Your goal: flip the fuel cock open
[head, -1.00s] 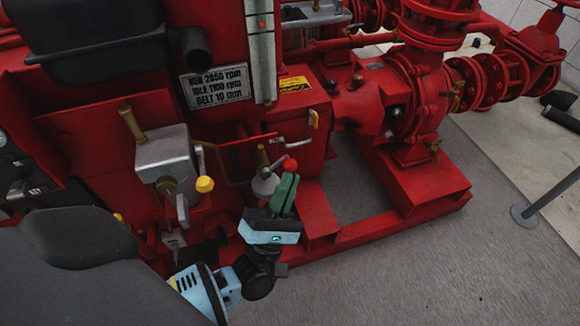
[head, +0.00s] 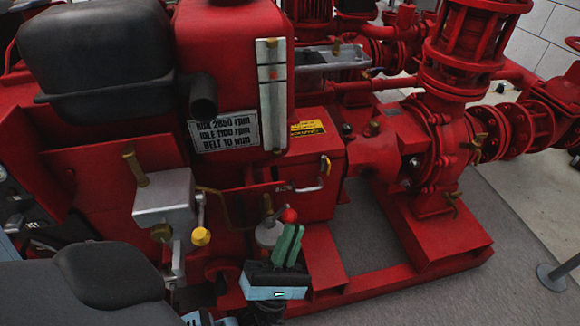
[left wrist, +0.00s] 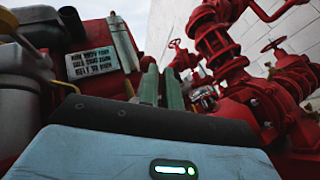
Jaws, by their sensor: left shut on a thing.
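A small silver lever with a red ball knob (head: 289,215) appears to be the fuel cock. It sits by a brass stem and a pale bowl (head: 268,233), low on the red engine's front. My left gripper (head: 287,245), with green fingers, comes from below. Its fingertips are at the knob and shut on the lever, partly hiding it. The left wrist view shows the two fingers (left wrist: 161,88) upright with a narrow gap; the knob cannot be made out there.
A grey box (head: 163,200) with a yellow-knobbed lever (head: 201,236) is left of the gripper. A red box (head: 305,178) with a yellow-tipped handle is above right. The red base frame (head: 400,275) lies right, with grey floor beyond. A black tank (head: 95,55) is upper left.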

